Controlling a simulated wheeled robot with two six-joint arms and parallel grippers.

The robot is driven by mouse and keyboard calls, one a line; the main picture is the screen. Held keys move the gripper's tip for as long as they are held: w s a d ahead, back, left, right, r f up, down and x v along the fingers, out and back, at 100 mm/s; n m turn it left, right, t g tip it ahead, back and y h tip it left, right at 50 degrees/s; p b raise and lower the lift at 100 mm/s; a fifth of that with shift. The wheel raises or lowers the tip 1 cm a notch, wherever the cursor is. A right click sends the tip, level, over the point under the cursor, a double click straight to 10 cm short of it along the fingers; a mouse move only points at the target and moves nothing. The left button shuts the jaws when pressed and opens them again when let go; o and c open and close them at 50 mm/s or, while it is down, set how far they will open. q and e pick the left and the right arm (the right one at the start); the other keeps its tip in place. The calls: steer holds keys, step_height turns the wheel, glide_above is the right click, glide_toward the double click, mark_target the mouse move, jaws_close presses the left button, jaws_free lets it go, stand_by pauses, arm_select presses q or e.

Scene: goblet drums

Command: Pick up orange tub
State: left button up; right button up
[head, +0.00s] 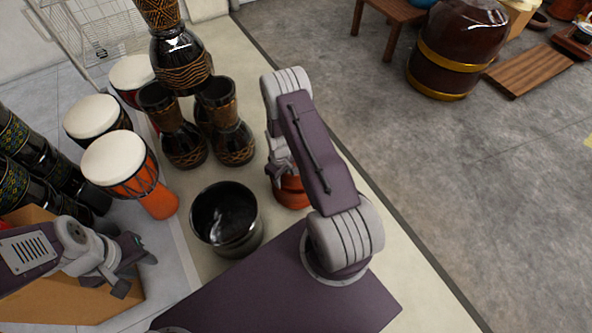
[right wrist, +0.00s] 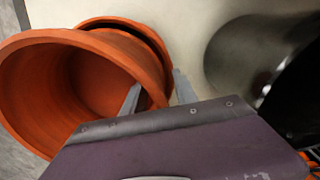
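The orange tub (head: 291,195) stands on the pale floor strip in the head view, partly hidden by my right arm. In the right wrist view the orange tub (right wrist: 70,85) fills the left side, its mouth open towards the camera, with a second orange rim (right wrist: 125,27) just behind it. My right gripper (right wrist: 156,92) has its fingers apart at the tub's right side, with part of the orange rim between them; contact cannot be told. My left gripper (head: 137,273) is open and empty at the lower left, away from the tub.
A dark metallic pot (head: 228,238) stands left of the tub. Black goblet drums (head: 232,140) stand behind it, one stacked on top. White-topped drums (head: 115,158) and a cardboard box (head: 70,300) are further left. Grey floor on the right is open up to a barrel (head: 455,50).

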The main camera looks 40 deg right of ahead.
jaws_close()
steer(key=shift+s, duration=0.1)
stand_by(1.3)
